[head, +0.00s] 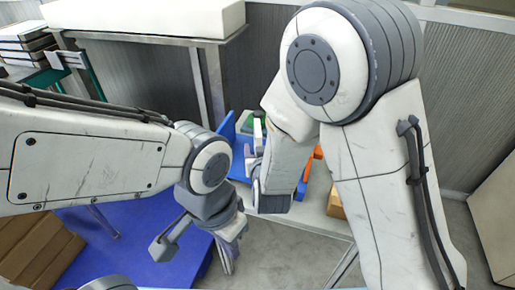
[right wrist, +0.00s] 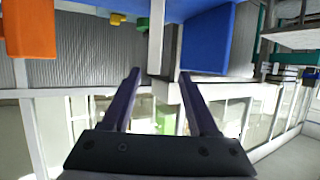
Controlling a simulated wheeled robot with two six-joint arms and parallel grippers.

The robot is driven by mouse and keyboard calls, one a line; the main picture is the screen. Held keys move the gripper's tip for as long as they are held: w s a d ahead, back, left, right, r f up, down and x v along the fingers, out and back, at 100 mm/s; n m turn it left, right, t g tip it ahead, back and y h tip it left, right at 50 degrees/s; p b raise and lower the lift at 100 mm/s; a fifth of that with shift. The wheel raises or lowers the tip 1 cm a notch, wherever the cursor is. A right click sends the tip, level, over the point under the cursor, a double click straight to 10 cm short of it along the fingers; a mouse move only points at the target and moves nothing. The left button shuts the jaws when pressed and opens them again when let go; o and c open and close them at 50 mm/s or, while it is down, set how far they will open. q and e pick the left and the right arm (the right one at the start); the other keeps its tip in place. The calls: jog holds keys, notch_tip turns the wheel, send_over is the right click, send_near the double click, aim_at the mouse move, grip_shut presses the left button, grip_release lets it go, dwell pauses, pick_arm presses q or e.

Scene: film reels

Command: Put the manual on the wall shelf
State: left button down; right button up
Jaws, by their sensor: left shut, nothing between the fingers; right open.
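I cannot single out the manual for sure. A thin white slab (right wrist: 156,38) stands beside a dark grey one (right wrist: 170,48) in the right wrist view, ahead of the fingers. My right gripper (right wrist: 165,100) is open, with nothing held between its fingers. In the head view it is mostly hidden behind its own wrist, over the table with the small items. My left gripper (head: 230,252) is shut and empty, low in the head view, over the floor beside the blue surface. I cannot make out the wall shelf for certain.
A blue bin (right wrist: 207,42) and an orange block (right wrist: 28,30) flank the slabs. A grey table (head: 315,213) carries small items and a cardboard box (head: 336,203). A blue surface (head: 130,245) lies lower left, with brown boxes (head: 35,245). A long white box (head: 150,17) lies on a metal bench.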

aim_at(260, 140)
jog(key=shift+w+d+f+t, duration=0.2)
jog(key=shift+w+d+t, duration=0.1)
jog(key=shift+t, duration=0.1)
jog(key=shift+w+h, duration=0.3)
jog(key=shift+w, duration=0.05)
jog(key=x, duration=0.3)
jog(key=shift+w+p, duration=0.35)
jog(key=shift+w, duration=0.05)
jog(key=shift+f+p+x, duration=0.2)
jog(key=shift+p+x, duration=0.2)
jog(key=shift+x, duration=1.1)
jog(key=shift+f+p+x, duration=0.2)
jog(key=shift+p+x, duration=0.15)
jog(key=shift+x, duration=1.15)
jog(key=shift+s+a, duration=0.1)
grip_shut()
